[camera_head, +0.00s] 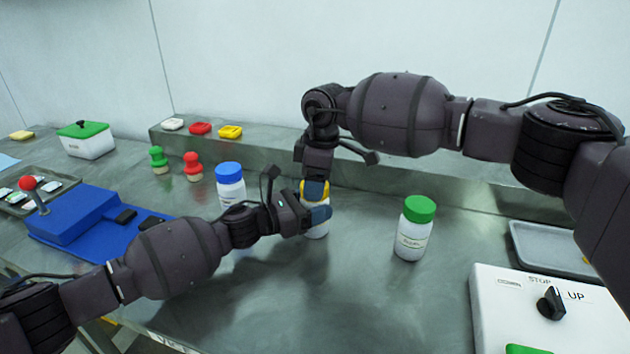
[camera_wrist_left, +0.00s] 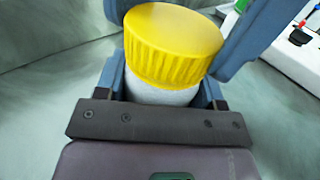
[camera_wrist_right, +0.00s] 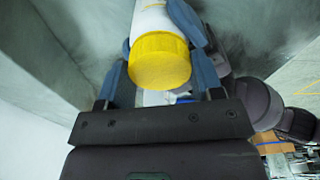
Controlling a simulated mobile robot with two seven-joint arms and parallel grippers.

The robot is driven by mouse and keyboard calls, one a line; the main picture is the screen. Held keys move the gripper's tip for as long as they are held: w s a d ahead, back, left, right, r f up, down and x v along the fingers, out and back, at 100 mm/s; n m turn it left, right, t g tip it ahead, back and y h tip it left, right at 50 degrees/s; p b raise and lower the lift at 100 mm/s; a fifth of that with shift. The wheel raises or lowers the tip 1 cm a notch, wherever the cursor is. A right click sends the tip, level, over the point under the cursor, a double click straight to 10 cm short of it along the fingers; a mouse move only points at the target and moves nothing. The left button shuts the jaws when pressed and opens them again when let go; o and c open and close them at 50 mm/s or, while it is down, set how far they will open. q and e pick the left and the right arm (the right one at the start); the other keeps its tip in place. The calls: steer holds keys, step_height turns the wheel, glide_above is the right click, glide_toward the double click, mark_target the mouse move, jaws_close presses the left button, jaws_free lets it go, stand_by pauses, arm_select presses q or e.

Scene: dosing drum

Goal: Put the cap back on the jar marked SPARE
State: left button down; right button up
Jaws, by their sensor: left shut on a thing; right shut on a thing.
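A white jar (camera_head: 317,232) with a ribbed yellow cap (camera_wrist_left: 172,45) stands near the middle of the steel table. My left gripper (camera_head: 318,214) is shut around its white body, which also shows in the left wrist view (camera_wrist_left: 160,92). My right gripper (camera_head: 316,190) comes down from above and is shut on the yellow cap, which also shows in the right wrist view (camera_wrist_right: 160,60). The cap sits over the jar's mouth; I cannot tell whether it is screwed tight. The jar's label is hidden, so I cannot read its marking.
A blue-capped jar (camera_head: 230,185) stands left and a green-capped jar (camera_head: 413,230) right. Red, yellow and white lids lie on the rear ledge (camera_head: 265,147). A white control box (camera_head: 500,310) and grey tray (camera_head: 545,255) are right. A blue fixture (camera_head: 75,225) is left.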

steer(key=o, duration=0.9)
steer(key=shift+r, duration=2.25)
steer(key=shift+a, duration=0.1)
steer(key=shift+c, duration=0.4)
